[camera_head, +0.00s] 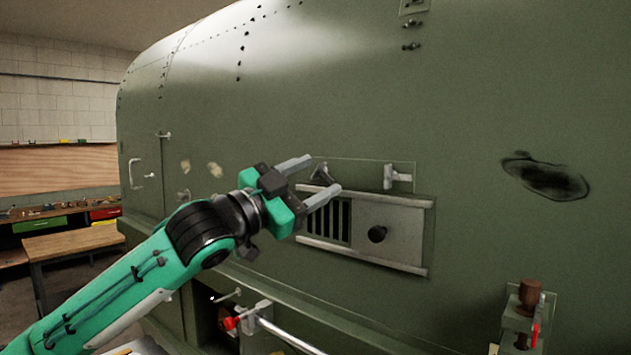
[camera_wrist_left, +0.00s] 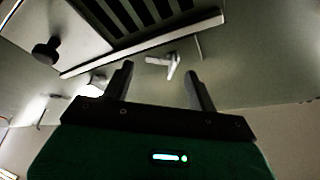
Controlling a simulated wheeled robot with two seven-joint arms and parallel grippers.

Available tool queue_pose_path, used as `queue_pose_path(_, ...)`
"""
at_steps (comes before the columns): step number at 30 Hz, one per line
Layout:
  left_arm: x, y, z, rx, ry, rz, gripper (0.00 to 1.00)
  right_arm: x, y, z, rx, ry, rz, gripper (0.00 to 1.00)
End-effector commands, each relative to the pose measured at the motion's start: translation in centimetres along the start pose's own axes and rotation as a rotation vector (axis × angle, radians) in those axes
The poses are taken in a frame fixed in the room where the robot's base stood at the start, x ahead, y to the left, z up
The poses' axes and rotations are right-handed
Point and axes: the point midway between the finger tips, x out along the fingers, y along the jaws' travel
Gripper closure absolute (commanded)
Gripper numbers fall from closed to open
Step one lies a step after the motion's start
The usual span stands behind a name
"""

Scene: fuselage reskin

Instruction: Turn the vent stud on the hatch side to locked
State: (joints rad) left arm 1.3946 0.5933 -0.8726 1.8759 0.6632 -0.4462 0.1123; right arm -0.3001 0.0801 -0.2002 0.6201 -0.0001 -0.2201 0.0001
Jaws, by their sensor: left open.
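The vent panel (camera_head: 390,215) on the green fuselage has dark slats, two pale rails and a round black knob (camera_head: 377,234). Above its upper rail are two small winged studs. The left stud (camera_head: 321,174), on the side of the hatch (camera_head: 140,180), looks dark and tilted in the head view. In the wrist view this stud (camera_wrist_left: 172,63) is pale, its wing bent off to one side. The right stud (camera_head: 395,178) is pale; in the wrist view it (camera_wrist_left: 92,86) is partly behind a finger. My left gripper (camera_head: 324,175) is open and empty, fingertips around the left stud's position; contact cannot be told.
A clamp with a red tip (camera_head: 232,323) and a steel bar (camera_head: 290,335) sit below the vent. A bracket with a brown knob (camera_head: 528,292) stands at lower right. A dark scorched dent (camera_head: 545,178) marks the skin. A workbench (camera_head: 75,243) stands far left.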

Motion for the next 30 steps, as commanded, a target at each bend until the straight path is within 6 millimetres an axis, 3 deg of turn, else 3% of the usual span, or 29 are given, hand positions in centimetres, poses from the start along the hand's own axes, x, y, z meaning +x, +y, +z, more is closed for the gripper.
queue_pose_path(6,-4.5,0.3,0.6,0.004,-0.001,-0.003,0.42,3.1,0.1,0.3,-0.001,0.000,0.002,0.64)
queue_pose_path(15,-10.3,0.2,0.4,0.002,-0.002,-0.002,0.42,5.9,0.1,0.6,-0.001,0.000,0.002,0.64)
queue_pose_path(21,-12.3,0.1,0.1,0.001,0.000,-0.002,0.42,6.6,0.0,0.6,0.000,0.000,0.001,0.64)
queue_pose_path(30,-12.8,0.0,0.0,0.000,0.000,-0.001,0.42,6.7,-0.2,0.6,0.001,0.000,-0.001,0.64)
